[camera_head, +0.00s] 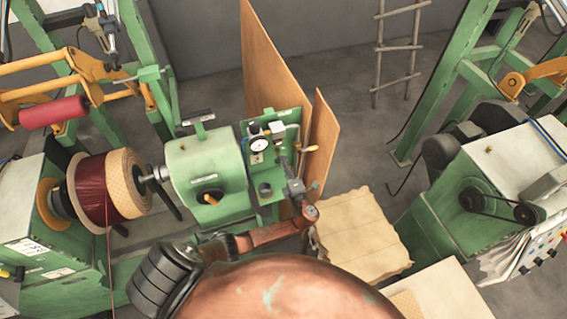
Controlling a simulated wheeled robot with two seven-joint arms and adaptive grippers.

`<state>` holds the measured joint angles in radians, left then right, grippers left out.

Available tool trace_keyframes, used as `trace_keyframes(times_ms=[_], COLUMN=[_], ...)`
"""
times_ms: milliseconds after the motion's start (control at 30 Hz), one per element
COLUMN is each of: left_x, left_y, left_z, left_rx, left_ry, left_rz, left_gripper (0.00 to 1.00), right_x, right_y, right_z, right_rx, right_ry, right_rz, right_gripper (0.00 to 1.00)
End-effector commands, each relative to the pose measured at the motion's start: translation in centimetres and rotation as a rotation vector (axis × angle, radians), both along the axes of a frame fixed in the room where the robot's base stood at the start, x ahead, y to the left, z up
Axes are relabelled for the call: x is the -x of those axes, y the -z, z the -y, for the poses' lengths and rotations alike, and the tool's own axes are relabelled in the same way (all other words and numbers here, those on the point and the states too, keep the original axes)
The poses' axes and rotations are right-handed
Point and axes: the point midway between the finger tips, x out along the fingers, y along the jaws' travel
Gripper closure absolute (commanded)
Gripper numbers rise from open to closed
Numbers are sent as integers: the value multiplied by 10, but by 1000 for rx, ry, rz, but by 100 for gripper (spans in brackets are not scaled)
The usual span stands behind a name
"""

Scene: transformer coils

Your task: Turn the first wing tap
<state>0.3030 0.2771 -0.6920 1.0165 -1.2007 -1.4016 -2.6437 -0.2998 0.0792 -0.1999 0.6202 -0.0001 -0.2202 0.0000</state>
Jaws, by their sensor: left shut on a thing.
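A green panel (293,119) with a round white pressure gauge (259,144) and small fittings stands on the green winding machine (208,165). My left arm reaches up from below to this panel. A yellow-tipped lever (307,149) sticks out just right of the gripper. My right gripper is out of view.
A wound coil (90,190) sits on the machine's spindle at left. Brown boards (321,140) stand close behind and right of the panel. A cardboard sheet (362,232) lies below right.

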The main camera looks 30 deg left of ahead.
Motion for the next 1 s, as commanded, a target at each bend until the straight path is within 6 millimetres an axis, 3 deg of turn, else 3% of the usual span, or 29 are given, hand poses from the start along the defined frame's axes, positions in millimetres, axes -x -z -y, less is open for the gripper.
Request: trace_keyframes(times_ms=[600, 633, 800, 1000], left_x=[0, 0, 0, 0], left_y=[1, 1, 1, 0], left_z=[1, 1, 1, 0], left_rx=[-29, -29, -29, -28], left_ry=[2, 2, 2, 1], left_rz=[-36, -36, -36, -35], left_gripper=[100, 90, 78, 73], right_x=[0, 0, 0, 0], right_y=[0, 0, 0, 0], right_z=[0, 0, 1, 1], right_rx=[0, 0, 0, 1], right_ry=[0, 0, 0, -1], right_rz=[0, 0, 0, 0], right_gripper=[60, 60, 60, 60])
